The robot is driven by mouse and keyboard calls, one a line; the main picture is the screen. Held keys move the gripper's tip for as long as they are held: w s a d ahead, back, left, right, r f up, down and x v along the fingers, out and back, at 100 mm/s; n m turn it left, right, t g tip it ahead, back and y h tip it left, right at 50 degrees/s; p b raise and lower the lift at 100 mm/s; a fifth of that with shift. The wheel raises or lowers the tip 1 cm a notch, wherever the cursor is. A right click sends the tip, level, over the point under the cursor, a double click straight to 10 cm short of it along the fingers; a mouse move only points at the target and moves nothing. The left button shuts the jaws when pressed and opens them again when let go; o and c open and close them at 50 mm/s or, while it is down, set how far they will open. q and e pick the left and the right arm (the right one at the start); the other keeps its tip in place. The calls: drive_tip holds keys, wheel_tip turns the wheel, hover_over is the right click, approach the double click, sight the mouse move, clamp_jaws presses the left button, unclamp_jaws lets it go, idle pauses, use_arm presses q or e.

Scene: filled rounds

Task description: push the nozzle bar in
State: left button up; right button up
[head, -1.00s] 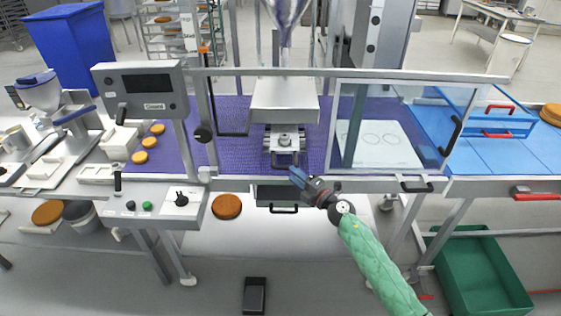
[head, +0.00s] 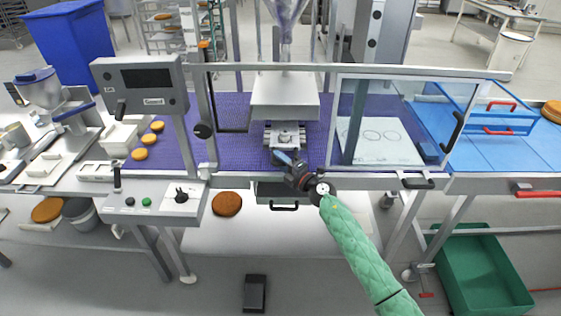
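The nozzle bar (head: 285,136) is a small metal block with a handle at its front, under the grey box-shaped head (head: 285,97) of the filling machine. It sits above the purple conveyor belt (head: 235,112). My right gripper (head: 284,158) reaches in from the lower right on a green-sleeved arm. Its blue fingertips are at the front of the bar, over the handle, which they partly hide. I cannot tell whether they touch it, or whether the fingers are open or shut. My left gripper is not in view.
A clear guard (head: 405,122) in a metal frame stands at the right of the bar. A control box (head: 155,207) with a knob is at the lower left. A drawer with a black handle (head: 284,206) is below the gripper. A brown round (head: 227,203) lies on the lower shelf.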

sight(275, 148)
clamp_jaws()
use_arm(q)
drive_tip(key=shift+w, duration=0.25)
